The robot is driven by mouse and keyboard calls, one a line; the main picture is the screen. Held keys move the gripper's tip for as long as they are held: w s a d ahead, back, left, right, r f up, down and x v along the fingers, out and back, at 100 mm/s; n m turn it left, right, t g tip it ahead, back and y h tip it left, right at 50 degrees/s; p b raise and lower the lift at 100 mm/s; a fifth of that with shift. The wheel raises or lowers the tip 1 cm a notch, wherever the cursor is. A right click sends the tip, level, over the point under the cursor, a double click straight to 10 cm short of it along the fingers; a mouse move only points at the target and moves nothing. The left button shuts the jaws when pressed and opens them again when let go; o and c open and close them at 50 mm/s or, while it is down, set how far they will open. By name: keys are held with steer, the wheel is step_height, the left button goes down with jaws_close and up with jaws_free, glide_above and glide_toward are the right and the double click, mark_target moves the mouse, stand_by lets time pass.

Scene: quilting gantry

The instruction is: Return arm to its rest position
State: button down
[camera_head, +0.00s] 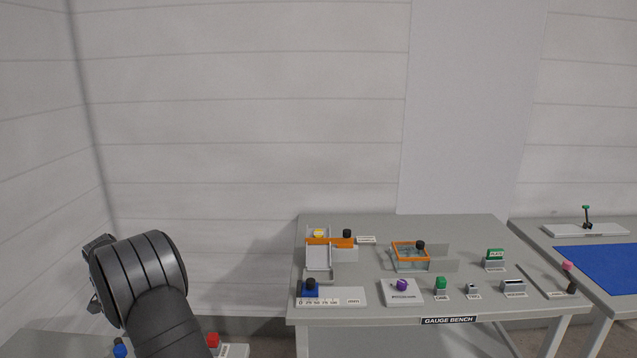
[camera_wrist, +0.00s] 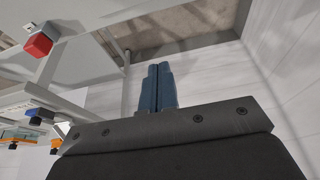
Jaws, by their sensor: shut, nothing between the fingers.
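My arm rises at the lower left of the head view and bends to the left there. Its gripper end is mostly hidden behind the wrist link in that view. In the wrist view my gripper (camera_wrist: 158,84) shows two blue-grey fingers pressed together with nothing between them. The fingers point toward the bare floor and white wall. They are apart from the benches and touch nothing that I can see.
The gauge bench (camera_head: 370,323) stands right of my arm, with several small fixtures and coloured knobs on top. A red block (camera_head: 213,340) and a blue knob (camera_head: 119,348) sit low beside my arm. A table with a blue mat (camera_head: 605,266) is at far right. The white wall (camera_head: 250,120) is behind.

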steer(key=shift+v, duration=1.2)
steer(key=c, duration=1)
jaws_free()
steer(key=o, duration=0.4)
steer(key=shift+s+d+r, duration=0.2)
steer(key=shift+r, duration=0.1)
steer(key=shift+c, duration=0.2)
steer(key=o, duration=0.6)
steer(key=s+d+r+m, duration=0.2)
steer(key=d+r+m, duration=0.1)
steer(key=shift+s+g, duration=0.3)
steer(key=shift+s, duration=0.1)
steer(key=shift+o, duration=0.2)
steer(key=s+d+r+m+g, duration=0.2)
steer(key=s+d+r+m, duration=0.2)
steer(key=s+d+m, duration=0.4)
steer(key=s+d+r+m+g, duration=0.1)
steer(key=s+d+r+m, duration=0.4)
steer(key=s+d+m, duration=0.4)
step_height(320, 180, down, 10)
steer(key=s+a+n, duration=0.1)
steer(key=n, duration=0.1)
steer(key=shift+s+a, duration=0.2)
steer(key=shift+a, duration=0.05)
